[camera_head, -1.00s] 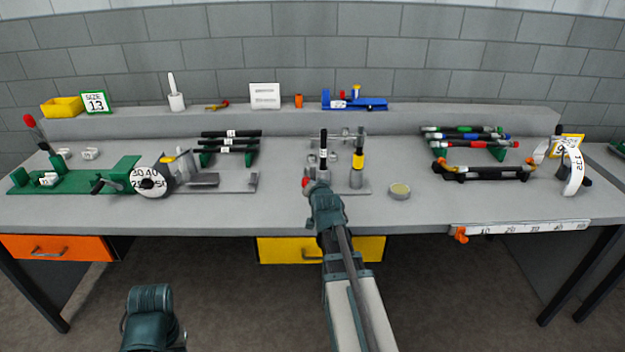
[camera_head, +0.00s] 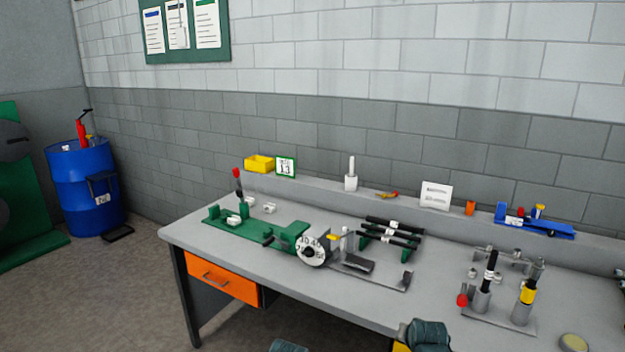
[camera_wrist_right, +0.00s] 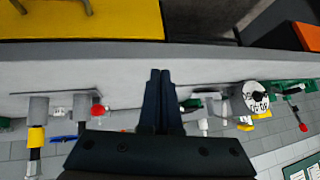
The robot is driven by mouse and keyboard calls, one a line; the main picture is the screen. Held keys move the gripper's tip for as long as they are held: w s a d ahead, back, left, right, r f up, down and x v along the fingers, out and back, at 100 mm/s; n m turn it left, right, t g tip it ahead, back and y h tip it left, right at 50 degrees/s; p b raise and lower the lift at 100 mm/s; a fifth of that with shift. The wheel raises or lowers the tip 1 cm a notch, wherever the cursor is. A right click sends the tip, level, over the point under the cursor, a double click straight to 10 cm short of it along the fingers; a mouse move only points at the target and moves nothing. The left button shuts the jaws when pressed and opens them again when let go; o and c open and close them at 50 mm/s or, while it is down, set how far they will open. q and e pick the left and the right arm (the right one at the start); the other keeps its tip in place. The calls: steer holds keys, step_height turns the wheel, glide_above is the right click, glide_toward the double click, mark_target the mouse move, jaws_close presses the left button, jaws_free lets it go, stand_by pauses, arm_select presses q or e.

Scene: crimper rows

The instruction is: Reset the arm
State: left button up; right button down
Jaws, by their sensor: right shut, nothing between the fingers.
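My right gripper (camera_wrist_right: 160,75) shows in the right wrist view, with its two dark fingers pressed together and nothing between them. It is in front of the grey workbench (camera_wrist_right: 120,87), which appears upside down there. In the head view only a teal part of my right arm shows at the bottom edge, front-left of the stand with the upright black-handled and yellow-banded tools (camera_head: 518,319). A small teal piece of my left arm shows at the bottom edge. My left gripper is out of view.
The bench (camera_head: 300,285) holds a green fixture with a numbered white dial (camera_head: 311,251) and a rack of black bars (camera_head: 390,234). An orange drawer (camera_head: 220,280) is below; a yellow drawer (camera_wrist_right: 80,20) shows in the wrist view. A blue drum (camera_head: 80,190) stands left, with open floor before it.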

arm_select(q)
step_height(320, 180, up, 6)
steer(key=p, duration=0.4)
steer(key=shift+p, duration=0.4)
arm_select(e)
steer(key=s+a+n+g, duration=0.8)
steer(key=s+a+n, duration=0.1)
steer(key=s+a, duration=1)
steer(key=shift+s+a+r+g, duration=0.2)
steer(key=shift+a+g, duration=0.1)
steer(key=shift+a, duration=0.4)
steer(key=shift+w, duration=0.1)
